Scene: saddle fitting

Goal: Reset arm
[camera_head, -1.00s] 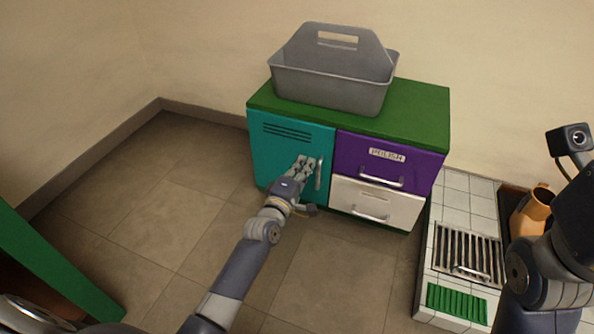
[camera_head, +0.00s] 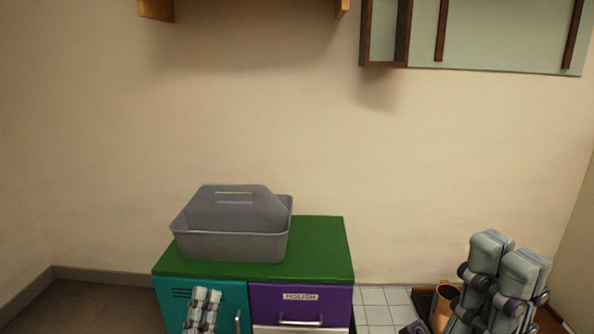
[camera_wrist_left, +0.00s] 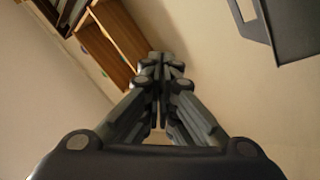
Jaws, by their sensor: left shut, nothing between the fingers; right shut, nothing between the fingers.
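My left gripper (camera_head: 206,294) shows at the bottom of the head view, pointing up in front of the teal cabinet door (camera_head: 172,300). Its fingers are together and empty, and also show in the left wrist view (camera_wrist_left: 158,60). My right gripper (camera_head: 507,246) is at the lower right, pointing up, shut and empty. Most of both arms is below the head picture.
An orange-brown pot (camera_head: 441,312) is partly hidden beside my right gripper. Wall shelves (camera_head: 384,35) hang above.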

